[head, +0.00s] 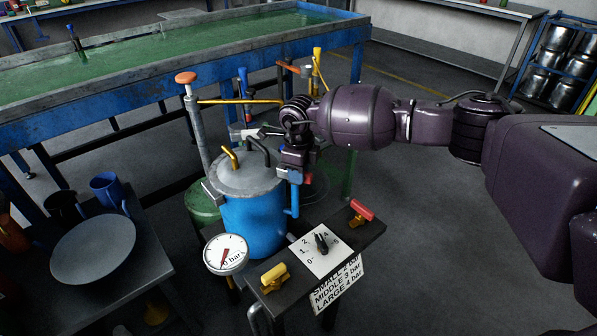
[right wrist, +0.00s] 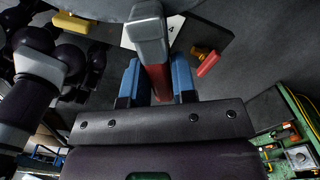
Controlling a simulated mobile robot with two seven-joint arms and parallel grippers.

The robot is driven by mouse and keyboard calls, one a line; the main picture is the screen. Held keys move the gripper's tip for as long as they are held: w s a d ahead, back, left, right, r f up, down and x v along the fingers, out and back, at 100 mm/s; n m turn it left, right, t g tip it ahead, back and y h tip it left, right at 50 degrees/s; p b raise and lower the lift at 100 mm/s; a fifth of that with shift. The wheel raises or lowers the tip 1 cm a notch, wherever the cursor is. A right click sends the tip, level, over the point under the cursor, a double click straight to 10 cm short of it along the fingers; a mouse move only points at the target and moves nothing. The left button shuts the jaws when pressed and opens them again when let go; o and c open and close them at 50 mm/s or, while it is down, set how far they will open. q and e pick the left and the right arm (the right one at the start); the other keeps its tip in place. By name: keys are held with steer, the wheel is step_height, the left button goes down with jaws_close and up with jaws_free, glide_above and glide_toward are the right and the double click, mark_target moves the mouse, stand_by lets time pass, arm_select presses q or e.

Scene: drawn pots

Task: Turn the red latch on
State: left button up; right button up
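A blue pot (head: 254,215) with a grey lid stands at the middle of the head view. My right gripper (head: 291,176) points down at the right side of its rim. In the right wrist view, a latch with a grey top and a red lower part (right wrist: 158,82) lies between the two blue fingers. The red part fills the gap, and both fingers appear to touch it. In the head view the gripper mostly hides this latch. A separate red valve handle (head: 361,210) sits on the small panel, clear of the gripper. My left gripper is not in view.
The dark panel (head: 340,247) also carries a yellow handle (head: 274,277) and a black knob on a white dial card (head: 321,251). A round gauge (head: 226,254) is left of it. A side table with a plate (head: 93,249) stands left. Floor at right is free.

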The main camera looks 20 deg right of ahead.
steer(key=o, duration=0.3)
steer(key=shift+o, duration=0.2)
step_height(320, 180, up, 11)
steer(key=p, duration=0.1)
stand_by(0.3)
steer(key=shift+f, duration=0.1)
